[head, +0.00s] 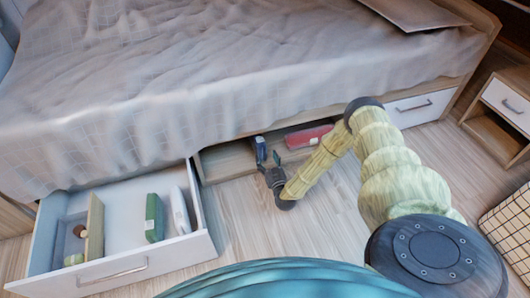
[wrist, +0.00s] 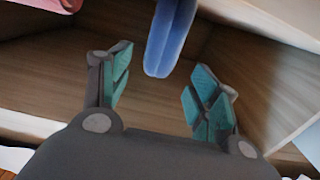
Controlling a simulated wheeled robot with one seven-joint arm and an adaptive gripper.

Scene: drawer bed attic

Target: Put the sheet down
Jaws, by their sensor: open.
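A blue folded, sheet-like item (head: 260,149) stands on edge in the open wooden compartment under the bed. It also shows in the wrist view (wrist: 169,40), just beyond the space between my fingers. My gripper (head: 273,166) is at the front of that compartment, close to the blue item. In the wrist view my gripper (wrist: 160,95) has its teal-padded fingers spread, with nothing between them. The blue item's upper part is cut off in the wrist view. Which item the task calls the sheet is not certain.
A red item (head: 308,137) lies in the same compartment (head: 228,163). An open white drawer (head: 118,200) at left holds a green item (head: 154,217), a white item (head: 180,210) and a divider (head: 95,226). The bed (head: 210,75) overhangs the compartment. A nightstand (head: 497,125) stands right.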

